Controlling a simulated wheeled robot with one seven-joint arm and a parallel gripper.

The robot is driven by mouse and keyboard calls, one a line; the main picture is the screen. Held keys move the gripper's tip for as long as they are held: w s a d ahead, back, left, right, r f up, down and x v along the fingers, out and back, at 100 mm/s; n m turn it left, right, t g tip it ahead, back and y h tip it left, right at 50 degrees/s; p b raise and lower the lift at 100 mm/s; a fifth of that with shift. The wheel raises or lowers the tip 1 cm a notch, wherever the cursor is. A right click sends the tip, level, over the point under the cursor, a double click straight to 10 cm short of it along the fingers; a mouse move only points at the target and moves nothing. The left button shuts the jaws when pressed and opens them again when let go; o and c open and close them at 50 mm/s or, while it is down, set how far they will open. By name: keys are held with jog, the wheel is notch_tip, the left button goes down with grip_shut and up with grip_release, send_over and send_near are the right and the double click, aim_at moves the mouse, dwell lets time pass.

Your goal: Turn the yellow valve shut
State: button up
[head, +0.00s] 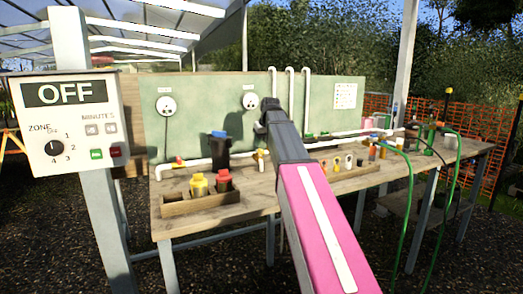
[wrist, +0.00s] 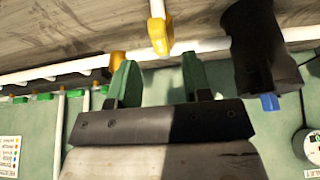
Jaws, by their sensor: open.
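The yellow valve (wrist: 160,36) shows in the wrist view on a short white pipe stub by the long white pipe. Its handle looks in line with that stub. In the head view the yellow valve (head: 261,154) is just left of my arm, right of the black filter. My gripper (wrist: 160,62) is open with two green-tipped fingers apart and nothing held. In the wrist view the valve is just beyond the fingertips, roughly centred between them. I cannot tell whether they touch it. In the head view my arm hides the fingers.
A black filter housing (wrist: 258,50) with a blue part stands close beside the valve. It also shows in the head view (head: 219,150). A wooden tray (head: 201,202) with yellow and red-capped bottles is on the bench front. A controller (head: 68,122) reads OFF at left.

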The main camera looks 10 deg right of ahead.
aim_at(261, 150)
jog(key=shift+x, duration=2.25)
grip_shut()
